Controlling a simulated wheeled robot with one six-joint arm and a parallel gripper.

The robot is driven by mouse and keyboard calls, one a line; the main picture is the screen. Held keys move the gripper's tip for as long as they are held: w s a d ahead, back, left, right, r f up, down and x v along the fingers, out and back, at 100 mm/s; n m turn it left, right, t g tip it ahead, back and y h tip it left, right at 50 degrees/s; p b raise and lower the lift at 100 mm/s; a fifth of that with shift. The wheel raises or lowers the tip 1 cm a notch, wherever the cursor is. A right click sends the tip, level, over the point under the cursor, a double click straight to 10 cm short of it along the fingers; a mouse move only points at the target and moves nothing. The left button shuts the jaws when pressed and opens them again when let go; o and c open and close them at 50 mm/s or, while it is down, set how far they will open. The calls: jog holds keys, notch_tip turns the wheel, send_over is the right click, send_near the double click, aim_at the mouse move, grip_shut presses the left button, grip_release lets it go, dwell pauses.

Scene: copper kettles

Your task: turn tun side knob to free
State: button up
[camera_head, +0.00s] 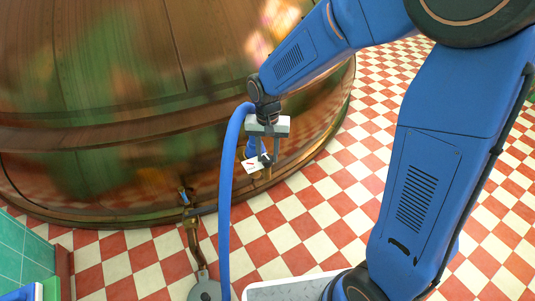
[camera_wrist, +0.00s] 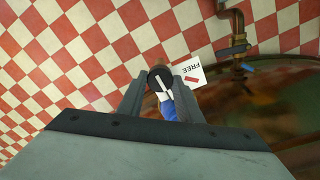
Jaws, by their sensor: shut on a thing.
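The side knob (camera_wrist: 160,78) is a dark round knob with a white pointer bar, in the middle of the wrist view. My gripper (camera_wrist: 161,82) is shut on it, one finger on each side. A white card (camera_wrist: 190,75) reading FREE, with a red mark, is just right of the knob. The pointer bar slants, and I cannot tell whether it lines up with the mark. In the head view, my gripper (camera_head: 267,158) reaches down at the lower right side of the copper tun (camera_head: 120,140), beside the card (camera_head: 254,166). The knob is mostly hidden there by my fingers.
A copper pipe with a valve (camera_head: 190,215) runs from the tun's base to a grey floor fitting (camera_head: 205,290). Teal tiles (camera_head: 22,250) are lower left.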

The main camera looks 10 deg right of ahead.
aim_at(268, 158)
jog(key=n, duration=0.4)
jog(key=shift+n, duration=2.6)
jog(key=o, duration=1)
jog(key=shift+o, duration=0.2)
jog(key=shift+r, duration=0.15)
notch_tip(268, 158, up, 17)
